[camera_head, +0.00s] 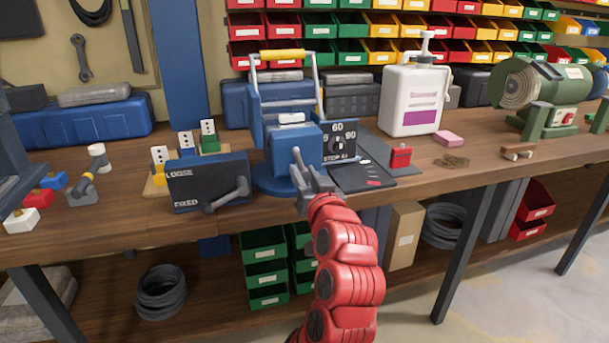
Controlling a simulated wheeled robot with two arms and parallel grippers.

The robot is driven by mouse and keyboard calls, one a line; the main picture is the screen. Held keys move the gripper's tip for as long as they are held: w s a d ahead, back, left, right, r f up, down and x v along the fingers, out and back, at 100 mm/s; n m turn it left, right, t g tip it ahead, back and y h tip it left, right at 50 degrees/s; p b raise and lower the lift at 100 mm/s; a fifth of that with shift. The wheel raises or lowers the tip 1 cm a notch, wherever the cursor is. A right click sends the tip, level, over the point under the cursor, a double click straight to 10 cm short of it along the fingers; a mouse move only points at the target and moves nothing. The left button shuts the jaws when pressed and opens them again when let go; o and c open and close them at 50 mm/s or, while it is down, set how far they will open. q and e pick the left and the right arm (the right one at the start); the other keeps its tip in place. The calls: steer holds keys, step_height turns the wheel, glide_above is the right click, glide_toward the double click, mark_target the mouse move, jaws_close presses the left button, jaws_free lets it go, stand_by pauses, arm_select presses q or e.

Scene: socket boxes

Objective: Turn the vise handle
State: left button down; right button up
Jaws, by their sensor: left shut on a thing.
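The blue vise (296,148) stands on its round base near the front edge of the workbench, in the middle of the view. My left gripper (304,178) is at the front of the vise and is shut on its grey handle. The fingers hide most of the handle, so its exact angle is hard to tell. My red left arm reaches up to it from below. My right gripper is not in view.
Left of the vise is a dark panel (208,184) marked LOOSE and FIXED, with a grey lever. Right are a dial box (339,141), a dark flat device (362,176) and a red block (400,157). A white pump bottle (411,98) and green grinder (547,90) stand farther right.

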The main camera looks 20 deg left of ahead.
arm_select(q)
steer(key=shift+r, duration=0.15)
stand_by(0.6)
steer(key=c, duration=0.6)
jaws_free()
steer(key=shift+a, duration=0.1)
steer(key=p+v, duration=0.3)
steer(key=v, duration=1.4)
steer(key=shift+s, duration=0.1)
